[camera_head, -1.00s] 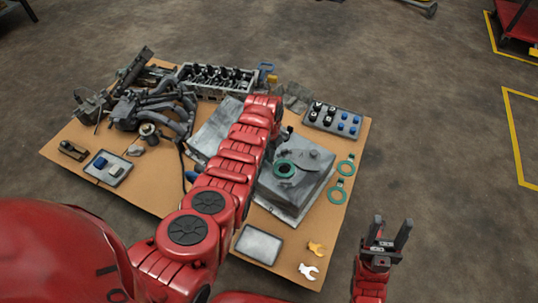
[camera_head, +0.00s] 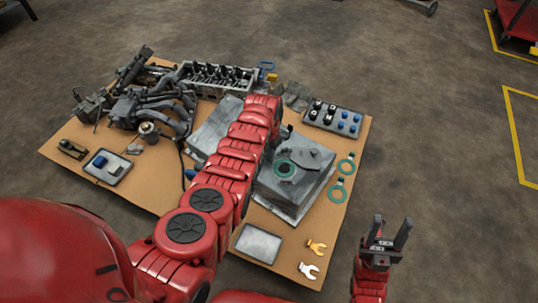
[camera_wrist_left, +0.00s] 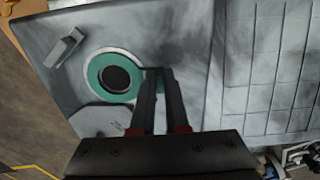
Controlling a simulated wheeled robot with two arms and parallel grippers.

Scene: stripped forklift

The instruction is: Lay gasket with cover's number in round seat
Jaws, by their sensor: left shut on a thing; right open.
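A green ring gasket (camera_head: 285,169) lies at the round seat of the grey housing (camera_head: 300,205), around a dark hole. In the left wrist view the gasket (camera_wrist_left: 97,80) sits inside a pale round rim, and I cannot tell whether it is fully flat. My left gripper (camera_wrist_left: 160,75) is shut on the gasket's tab; in the head view its fingers are mostly hidden by my arm. A grey cover (camera_head: 314,157) is beside the seat; its number is not readable. My right gripper (camera_head: 388,228) is open and empty, off the table's right side.
Two more green gaskets (camera_head: 346,165) (camera_head: 337,192) lie right of the housing. A tray of black and blue parts (camera_head: 332,120) is behind. Engine parts fill the left.

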